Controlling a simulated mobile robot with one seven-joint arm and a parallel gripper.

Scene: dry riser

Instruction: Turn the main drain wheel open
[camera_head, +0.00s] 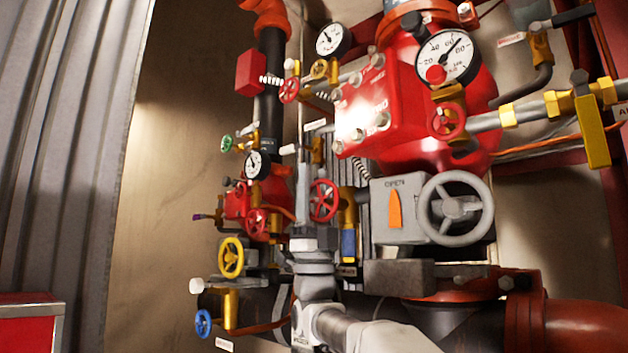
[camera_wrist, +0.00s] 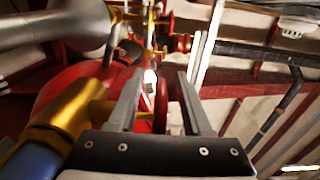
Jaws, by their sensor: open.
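Several handwheels show in the head view, and I cannot read which is marked main drain. A red handwheel (camera_head: 323,200) is closest to my gripper (camera_head: 303,180), just right of it, before a gold pipe with a blue lower section (camera_head: 348,244). A yellow handwheel (camera_head: 231,257) is at lower left, and a large grey handwheel (camera_head: 455,208) is on a grey box at right. In the wrist view my gripper (camera_wrist: 161,73) is open, with nothing clearly held. A red part shows behind and between its fingers; I cannot tell whether it is the wheel.
Gold pipework (camera_wrist: 75,108) is close at the left in the wrist view. A big red valve body (camera_head: 385,110) with gauges is at upper right in the head view. A small blue handwheel (camera_head: 203,323) is at lower left. A corrugated panel (camera_head: 65,140) stands far left.

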